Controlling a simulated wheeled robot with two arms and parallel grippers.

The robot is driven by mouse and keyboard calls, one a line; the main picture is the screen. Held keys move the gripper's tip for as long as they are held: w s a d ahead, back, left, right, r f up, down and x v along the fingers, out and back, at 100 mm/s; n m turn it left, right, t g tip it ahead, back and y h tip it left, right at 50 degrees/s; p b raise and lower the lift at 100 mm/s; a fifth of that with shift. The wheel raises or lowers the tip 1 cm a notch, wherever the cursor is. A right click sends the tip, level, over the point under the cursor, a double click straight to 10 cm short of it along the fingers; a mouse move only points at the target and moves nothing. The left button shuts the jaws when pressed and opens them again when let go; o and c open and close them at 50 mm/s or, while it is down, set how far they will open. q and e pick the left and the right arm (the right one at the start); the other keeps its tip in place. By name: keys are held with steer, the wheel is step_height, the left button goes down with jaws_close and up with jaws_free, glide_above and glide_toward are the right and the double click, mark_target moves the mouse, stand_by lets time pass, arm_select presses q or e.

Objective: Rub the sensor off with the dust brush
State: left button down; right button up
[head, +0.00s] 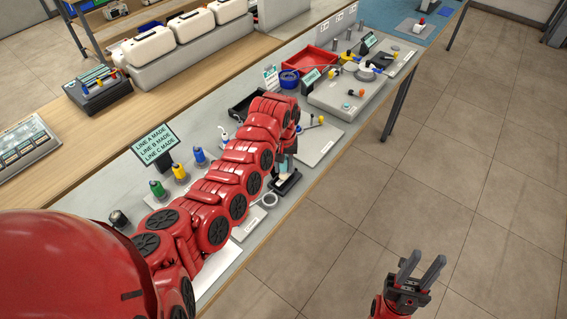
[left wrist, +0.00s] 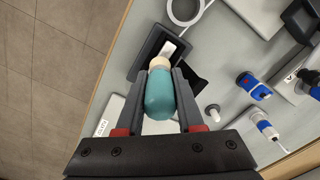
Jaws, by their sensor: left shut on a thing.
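My left gripper (left wrist: 160,115) is shut on the dust brush (left wrist: 159,95), which has a teal rounded handle and a cream collar. The brush's far end is over or on a dark block (left wrist: 143,58) with a pale strip, which may be the sensor; I cannot tell whether they touch. In the head view, the teal handle (head: 284,164) shows partly below my left arm, with the dark block (head: 288,185) just under it. My right gripper (head: 420,269) is open and empty over the floor, off the bench.
A white ring (head: 268,200) lies beside the block. A sign (head: 157,145) and several coloured bottles stand left of my arm. Farther along the bench are a red tray (head: 310,70) and a grey fixture (head: 345,95). The floor at right is clear.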

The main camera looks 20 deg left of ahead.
arm_select(q)
steer(key=shift+f+b, duration=0.3)
steer(key=shift+f, duration=0.25)
stand_by(0.9)
steer(key=p, duration=0.1)
steer(key=s+p, duration=0.1)
steer(key=p, duration=0.1)
steer(key=shift+a+r, duration=0.2)
steer(key=shift+r, duration=0.05)
steer(key=shift+s+a+f+p, duration=0.2)
steer(key=shift+s+p, duration=0.25)
steer(key=shift+p, duration=0.15)
